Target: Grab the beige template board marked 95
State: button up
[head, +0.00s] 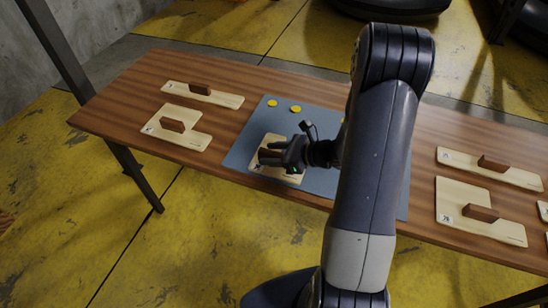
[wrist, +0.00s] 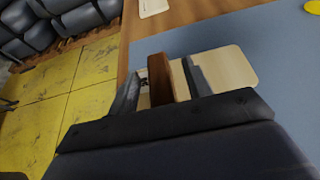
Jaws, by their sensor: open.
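A beige template board (head: 292,179) with a brown block handle lies on the blue-grey mat (head: 236,158), under my gripper (head: 268,154). In the wrist view, the same board (wrist: 230,68) lies flat, and its brown handle (wrist: 160,80) stands between my two fingers. The fingers are open, one on each side of the handle, with a narrow gap visible on the right. Most of the board's marking is hidden by my gripper, and I cannot read the number on it.
Other beige boards with brown handles lie at the left (head: 190,140) and right (head: 460,190) of the wooden table (head: 110,100). Yellow discs (head: 295,109) lie on the mat behind my gripper. My arm hides part of the mat.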

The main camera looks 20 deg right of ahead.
jog(key=shift+c, duration=0.4)
grip_shut()
jog(key=shift+r, duration=0.1)
